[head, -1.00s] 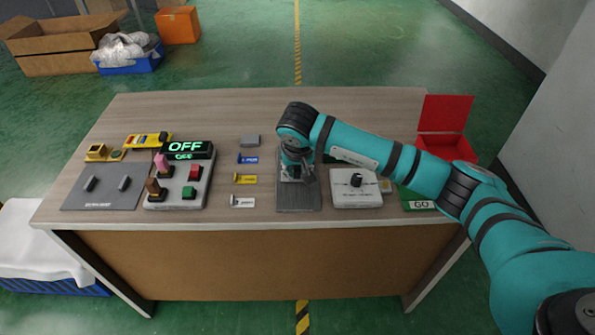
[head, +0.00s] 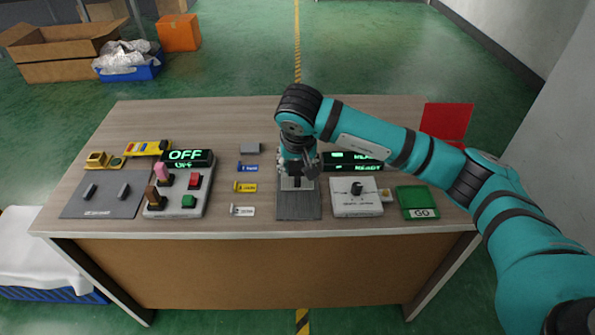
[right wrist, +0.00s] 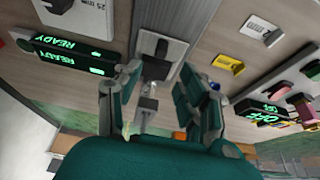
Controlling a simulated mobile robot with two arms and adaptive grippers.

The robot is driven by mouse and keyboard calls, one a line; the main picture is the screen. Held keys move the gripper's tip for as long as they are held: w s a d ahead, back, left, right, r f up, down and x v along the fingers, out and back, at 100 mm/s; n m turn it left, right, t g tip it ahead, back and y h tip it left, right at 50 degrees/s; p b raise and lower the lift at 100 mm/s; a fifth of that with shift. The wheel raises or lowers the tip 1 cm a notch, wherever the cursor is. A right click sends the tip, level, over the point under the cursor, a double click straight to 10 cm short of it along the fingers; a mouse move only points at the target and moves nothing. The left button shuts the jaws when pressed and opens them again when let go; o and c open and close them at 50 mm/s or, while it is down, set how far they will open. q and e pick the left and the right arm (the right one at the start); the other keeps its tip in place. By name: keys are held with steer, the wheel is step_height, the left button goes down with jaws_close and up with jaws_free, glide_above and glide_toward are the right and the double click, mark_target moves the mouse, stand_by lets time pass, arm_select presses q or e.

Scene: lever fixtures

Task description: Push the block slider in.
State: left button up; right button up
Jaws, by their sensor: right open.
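The block slider is a grey base plate (head: 298,207) at the middle front of the table, with a pale block (head: 296,184) and a dark upright handle on it. In the right wrist view, the plate (right wrist: 170,22) is at the top centre with the pale block (right wrist: 175,48) on it. My right gripper (right wrist: 158,78) is open, its fingers on either side of the handle area; I cannot tell whether they touch it. In the head view, my right gripper (head: 298,172) is over the far part of the plate and hides some of it. My left gripper is out of view.
A white dial box (head: 356,202) and a green GO box (head: 417,202) stand to the right, with a READY display (head: 354,167) behind. Small labelled tags (head: 244,187) and a switch panel (head: 183,200) lie left. Bare tabletop lies in front of the switches.

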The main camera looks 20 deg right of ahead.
steer(key=v, duration=0.4)
steer(key=shift+s+r, duration=0.1)
steer(key=shift+r, duration=0.3)
steer(key=shift+a, duration=0.1)
